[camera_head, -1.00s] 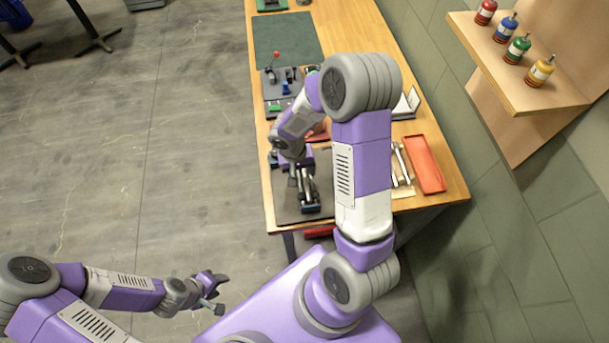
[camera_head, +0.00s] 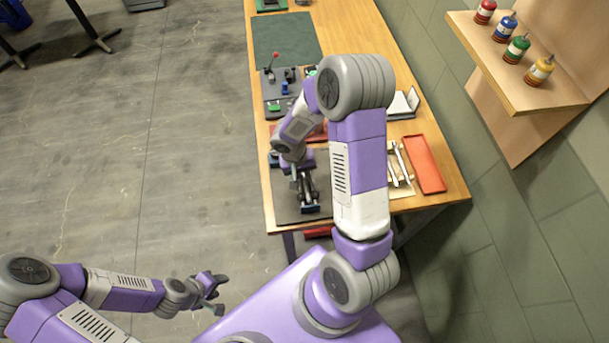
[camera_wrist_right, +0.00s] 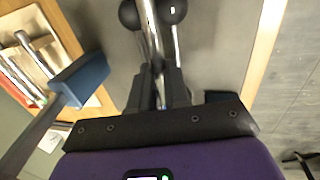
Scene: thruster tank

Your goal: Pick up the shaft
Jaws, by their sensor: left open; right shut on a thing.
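A shiny metal shaft (camera_wrist_right: 151,40) runs down from the top of the right wrist view, with dark round knobs (camera_wrist_right: 172,11) beside its upper end. My right gripper (camera_wrist_right: 160,88) is shut on the shaft, with a finger on each side of it. In the head view my right gripper (camera_head: 303,186) is over the dark mat at the near end of the bench; the shaft is small and hard to separate from it there. My left gripper (camera_head: 216,291) is open and empty above the floor, away from the bench.
A blue block (camera_wrist_right: 84,79) on a dark bar is close by in the right wrist view. On the wooden bench (camera_head: 367,40), an orange tray (camera_head: 425,163) and wrenches (camera_head: 404,160) lie right of my right arm. A wall shelf (camera_head: 520,85) holds several coloured bottles.

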